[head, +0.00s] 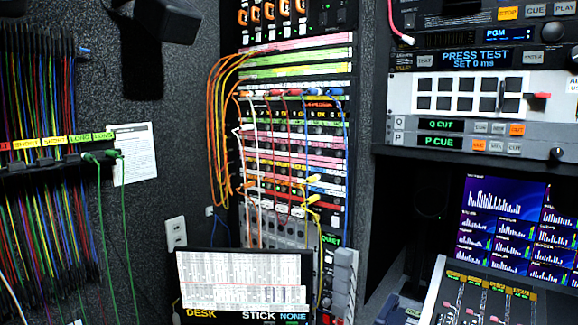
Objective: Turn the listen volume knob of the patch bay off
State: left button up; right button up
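The patch bay (295,72) stands upright in a rack near the middle of the head view. It has pink, green, white and yellow label strips. Orange, white, red, blue and yellow patch cords cross its front and hide parts of it. I cannot make out the listen volume knob or its setting; the small controls on the bay are too small to tell apart. Neither of my grippers is in view.
A screen (243,280) marked DESK stands low in front of the rack. Cable bundles (40,90) hang on the left wall. Equipment panels (490,95) and a monitor (505,215) above a fader desk (480,297) are on the right. A dark object (165,20) hangs at the top left.

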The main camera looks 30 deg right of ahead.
aim_at(326, 302)
jog(key=l+z, duration=0.1)
jog(key=z, duration=1.3)
